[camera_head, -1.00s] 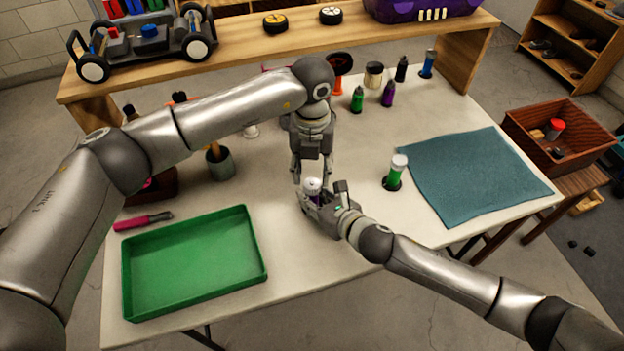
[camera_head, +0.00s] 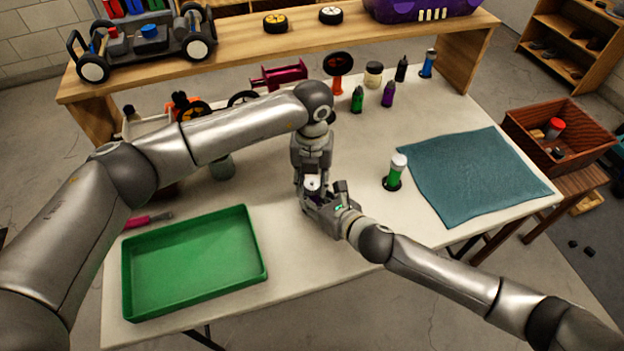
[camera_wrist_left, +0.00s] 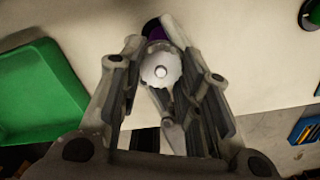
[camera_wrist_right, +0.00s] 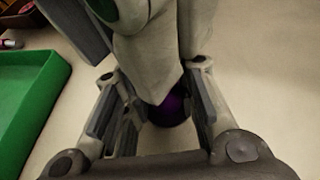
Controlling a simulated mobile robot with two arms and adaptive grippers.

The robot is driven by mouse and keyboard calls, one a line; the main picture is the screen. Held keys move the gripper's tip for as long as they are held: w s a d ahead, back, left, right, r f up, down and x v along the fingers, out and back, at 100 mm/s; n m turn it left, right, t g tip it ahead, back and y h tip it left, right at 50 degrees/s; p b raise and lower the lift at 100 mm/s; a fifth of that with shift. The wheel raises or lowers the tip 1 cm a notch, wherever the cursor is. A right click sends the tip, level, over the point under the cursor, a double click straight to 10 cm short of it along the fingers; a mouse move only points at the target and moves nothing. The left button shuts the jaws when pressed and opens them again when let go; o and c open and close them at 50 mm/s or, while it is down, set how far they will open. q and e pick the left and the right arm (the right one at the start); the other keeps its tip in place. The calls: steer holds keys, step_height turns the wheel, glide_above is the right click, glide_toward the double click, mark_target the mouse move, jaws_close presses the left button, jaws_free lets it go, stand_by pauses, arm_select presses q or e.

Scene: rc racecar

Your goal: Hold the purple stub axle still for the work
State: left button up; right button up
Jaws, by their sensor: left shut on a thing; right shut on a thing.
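The purple stub axle (camera_wrist_right: 170,108) is between the right gripper's fingers. It shows as a purple patch in the right wrist view, and the left wrist view shows its purple edge (camera_wrist_left: 153,30). A white notched round piece (camera_wrist_left: 160,67) with a pale centre sits at its top, between the left gripper's fingers. My right gripper (camera_head: 318,200) is shut on the stub axle from the side, low over the table. My left gripper (camera_head: 312,180) comes down from above and is shut on the white piece. The fingers hide most of the axle.
A green tray (camera_head: 195,262) lies at the left of the white table. A green part with a white top (camera_head: 396,170) stands to the right, beside a teal cloth (camera_head: 475,172). Several small bottles (camera_head: 388,95) stand behind. The table's front middle is clear.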

mark_target(312, 183)
arm_select(q)
steer(key=m, duration=0.4)
steer(key=shift+m, duration=0.3)
steer(key=o, duration=0.8)
steer(key=shift+c, duration=0.2)
step_height(312, 183, up, 12)
